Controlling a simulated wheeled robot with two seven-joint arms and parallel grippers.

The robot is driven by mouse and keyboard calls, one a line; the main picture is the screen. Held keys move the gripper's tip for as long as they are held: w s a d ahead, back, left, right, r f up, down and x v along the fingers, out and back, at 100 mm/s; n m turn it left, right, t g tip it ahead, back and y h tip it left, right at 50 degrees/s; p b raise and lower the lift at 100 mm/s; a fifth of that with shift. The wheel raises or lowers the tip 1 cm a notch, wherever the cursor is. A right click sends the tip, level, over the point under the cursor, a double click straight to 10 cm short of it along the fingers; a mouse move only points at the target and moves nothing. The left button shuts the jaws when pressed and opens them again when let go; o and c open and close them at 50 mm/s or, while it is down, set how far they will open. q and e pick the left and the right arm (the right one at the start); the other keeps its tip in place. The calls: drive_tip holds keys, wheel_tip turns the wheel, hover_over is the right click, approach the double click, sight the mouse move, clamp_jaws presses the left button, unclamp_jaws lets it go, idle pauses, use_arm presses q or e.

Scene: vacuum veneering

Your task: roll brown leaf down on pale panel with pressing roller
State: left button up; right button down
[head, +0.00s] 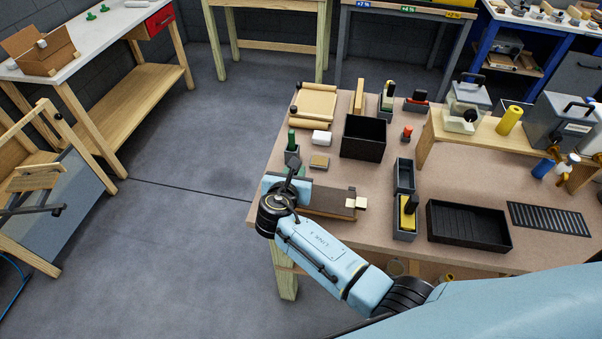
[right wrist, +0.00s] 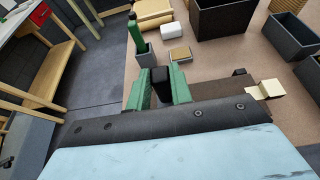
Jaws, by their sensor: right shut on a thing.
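My right gripper (head: 294,178) is over the left end of the brown leaf (head: 328,198), near the table's left edge. In the right wrist view its green fingers (right wrist: 163,88) are shut on a black upright handle (right wrist: 160,77), which looks like the pressing roller's. The roller's lower part is hidden behind my gripper, so I cannot tell whether it touches the leaf. The brown leaf also shows in the right wrist view (right wrist: 222,88), lying flat. A pale block (head: 361,203) sits at its right end. The pale panel is not clearly visible under the leaf. My left gripper is not in view.
Behind the leaf stand a green-handled tool in a grey holder (head: 291,152), a white block (head: 321,137) and a small tan-topped block (head: 319,162). A black bin (head: 363,137), grey holders (head: 404,175) and a black tray (head: 468,226) stand farther right.

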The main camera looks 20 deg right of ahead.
drive_tip(key=w+a, duration=0.1)
drive_tip(key=a, duration=0.1)
drive_tip(key=w+a+b, duration=0.1)
drive_tip(key=shift+w+a, duration=0.15)
drive_tip(key=shift+a, duration=0.25)
idle(0.4)
drive_tip(key=s+d+p, duration=0.1)
drive_tip(key=d+p, duration=0.1)
drive_tip(key=shift+s+d+f, duration=0.1)
drive_tip(key=shift+s+d, duration=0.25)
drive_tip(key=shift+s+d+f, duration=0.15)
drive_tip(key=shift+s+d, duration=0.25)
drive_tip(key=shift+d, duration=0.2)
drive_tip(key=s+d, duration=0.7)
drive_tip(key=d, duration=0.4)
drive_tip(key=shift+d, duration=0.4)
idle(0.8)
drive_tip(key=shift+s, duration=0.1)
